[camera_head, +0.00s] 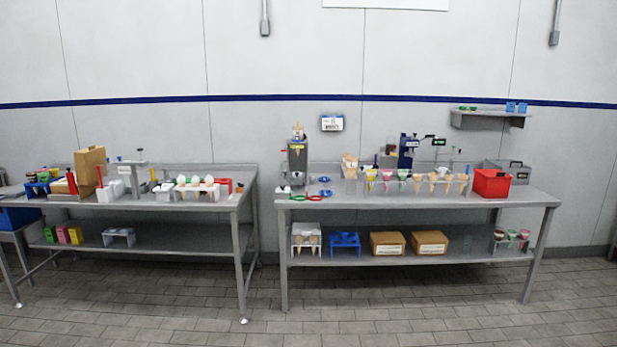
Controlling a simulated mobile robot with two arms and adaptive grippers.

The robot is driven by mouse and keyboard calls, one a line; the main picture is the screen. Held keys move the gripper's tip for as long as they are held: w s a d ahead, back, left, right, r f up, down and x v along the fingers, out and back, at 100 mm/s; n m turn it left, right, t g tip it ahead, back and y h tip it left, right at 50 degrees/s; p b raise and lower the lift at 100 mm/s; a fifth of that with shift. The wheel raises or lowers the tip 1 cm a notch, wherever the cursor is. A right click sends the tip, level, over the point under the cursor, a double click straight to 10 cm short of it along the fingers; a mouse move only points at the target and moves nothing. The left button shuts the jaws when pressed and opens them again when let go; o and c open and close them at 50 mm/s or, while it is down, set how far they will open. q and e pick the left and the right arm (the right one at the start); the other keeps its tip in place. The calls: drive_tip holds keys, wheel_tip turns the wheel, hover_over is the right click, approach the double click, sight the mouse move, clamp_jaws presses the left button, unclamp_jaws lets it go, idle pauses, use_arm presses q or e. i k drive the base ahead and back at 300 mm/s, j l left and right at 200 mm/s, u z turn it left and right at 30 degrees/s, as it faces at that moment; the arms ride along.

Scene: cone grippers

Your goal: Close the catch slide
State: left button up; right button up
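I cannot make out the catch slide for certain at this distance. A dark upright machine (297,163) stands at the left end of the right table (545,199), with small white pieces at its foot. A blue machine (407,151) stands at the back of the same table, partly hidden behind a row of cones (434,179). Any slide or catch on either machine is too small to tell. Neither of my grippers is in view.
A left table (245,172) carries cones in a rack, a cardboard box (90,168) and red-handled tools. A red box (491,183) sits at the right table's right end. Lower shelves hold cartons (387,243) and cone stands. A wall shelf (490,114) hangs right. The front floor is clear.

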sight(296, 179)
drive_tip(key=i+z, duration=0.2)
drive_tip(key=i, duration=3.45)
